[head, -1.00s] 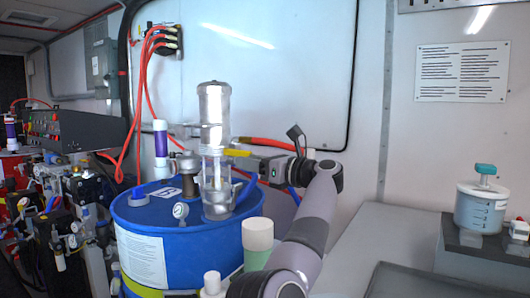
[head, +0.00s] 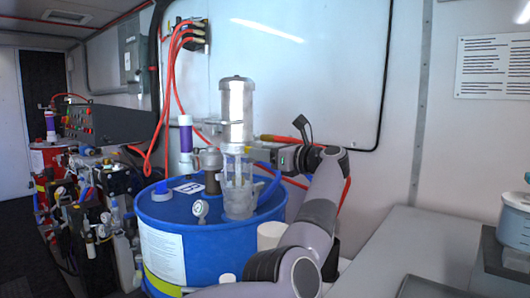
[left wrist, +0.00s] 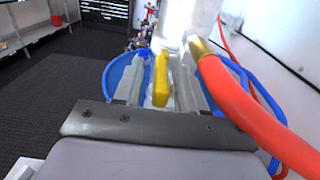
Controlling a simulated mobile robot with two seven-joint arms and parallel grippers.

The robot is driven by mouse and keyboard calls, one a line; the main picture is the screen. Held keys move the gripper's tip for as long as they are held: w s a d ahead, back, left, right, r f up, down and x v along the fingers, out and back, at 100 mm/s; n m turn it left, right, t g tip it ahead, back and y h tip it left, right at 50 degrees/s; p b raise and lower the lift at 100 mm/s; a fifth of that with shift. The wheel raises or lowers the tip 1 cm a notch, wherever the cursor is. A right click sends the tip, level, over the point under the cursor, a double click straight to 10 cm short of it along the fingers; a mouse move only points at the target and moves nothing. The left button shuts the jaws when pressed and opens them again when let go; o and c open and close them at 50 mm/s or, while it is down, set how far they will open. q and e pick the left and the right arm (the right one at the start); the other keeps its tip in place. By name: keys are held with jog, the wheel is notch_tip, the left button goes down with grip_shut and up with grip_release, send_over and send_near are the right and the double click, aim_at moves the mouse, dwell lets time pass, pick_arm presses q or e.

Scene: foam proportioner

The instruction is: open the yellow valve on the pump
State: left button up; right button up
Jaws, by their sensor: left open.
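The pump (head: 237,105) is a clear and silver upright cylinder on top of a blue drum (head: 215,255). Its yellow valve handle (left wrist: 160,80) shows in the left wrist view, lying lengthwise between my two fingers. My left gripper (head: 254,153) reaches the pump's right side in the head view. It also shows in the left wrist view (left wrist: 160,88), open, with one pale finger on each side of the handle. I cannot tell whether the fingers touch it. In the head view the gripper hides most or all of the handle. My right gripper is not in view.
A red hose with a brass fitting (left wrist: 255,115) runs close beside the right finger. A gauge (head: 200,208) and a purple-and-white cylinder (head: 186,140) stand left of the pump. A grey counter (head: 425,245) is at right. The wall is close behind.

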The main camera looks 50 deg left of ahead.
pick_arm(q)
grip_shut()
jog(key=shift+f+y+b, duration=0.5)
jog(key=shift+y+b, duration=0.1)
jog(key=shift+b, duration=0.35)
jog(key=shift+r, duration=0.1)
grip_release()
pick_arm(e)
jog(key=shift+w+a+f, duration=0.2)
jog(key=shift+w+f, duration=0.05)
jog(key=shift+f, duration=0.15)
pick_arm(q)
jog(key=shift+r, duration=0.1)
